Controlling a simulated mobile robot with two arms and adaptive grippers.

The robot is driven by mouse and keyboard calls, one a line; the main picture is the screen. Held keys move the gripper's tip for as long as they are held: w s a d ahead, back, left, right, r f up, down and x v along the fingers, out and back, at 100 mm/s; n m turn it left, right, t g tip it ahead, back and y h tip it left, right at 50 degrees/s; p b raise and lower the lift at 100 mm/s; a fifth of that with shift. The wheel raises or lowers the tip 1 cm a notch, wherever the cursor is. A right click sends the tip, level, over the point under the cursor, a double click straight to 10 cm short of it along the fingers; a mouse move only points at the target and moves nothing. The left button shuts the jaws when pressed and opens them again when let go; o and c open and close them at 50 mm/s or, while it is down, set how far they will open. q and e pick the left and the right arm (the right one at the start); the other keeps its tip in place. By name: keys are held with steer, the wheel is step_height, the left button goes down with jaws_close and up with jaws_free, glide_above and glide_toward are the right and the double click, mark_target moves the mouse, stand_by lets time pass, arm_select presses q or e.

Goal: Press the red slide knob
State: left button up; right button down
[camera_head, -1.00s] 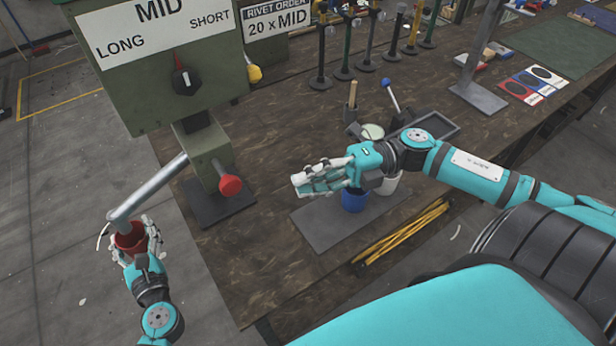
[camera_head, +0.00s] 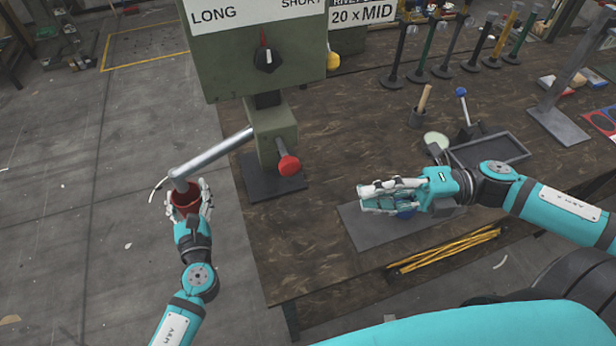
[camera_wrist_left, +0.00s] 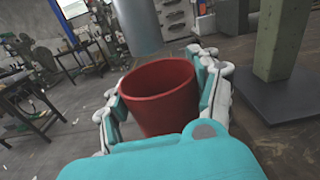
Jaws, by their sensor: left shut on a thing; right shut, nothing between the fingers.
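The red slide knob (camera_head: 289,165) sticks out on a short dark rod from the green press (camera_head: 270,135), below the dial. My left gripper (camera_head: 188,196) is shut on a red cup (camera_wrist_left: 160,95) under the end of the grey chute pipe (camera_head: 212,152); in the left wrist view the pipe's end (camera_wrist_left: 138,28) hangs just above the cup's mouth. The cup stands upright between the fingers. My right gripper (camera_head: 385,196) is shut and empty, to the right of the knob and apart from it. It hides most of a blue cup (camera_head: 406,213).
A grey mat (camera_head: 365,232) and yellow sticks (camera_head: 445,250) lie at the bench's front edge. A tray (camera_head: 490,152), a blue-knobbed lever (camera_head: 462,93) and several coloured stands are behind my right arm. The bench between the knob and my right gripper is clear.

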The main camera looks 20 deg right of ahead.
steer(key=w+a, duration=0.6)
steer(key=a, duration=0.3)
steer(key=shift+w+a, duration=0.15)
steer(key=shift+w, duration=0.05)
steer(key=shift+w, duration=2.05)
steer(key=s+d, duration=0.6)
steer(key=d, duration=0.3)
steer(key=shift+s+d, duration=0.35)
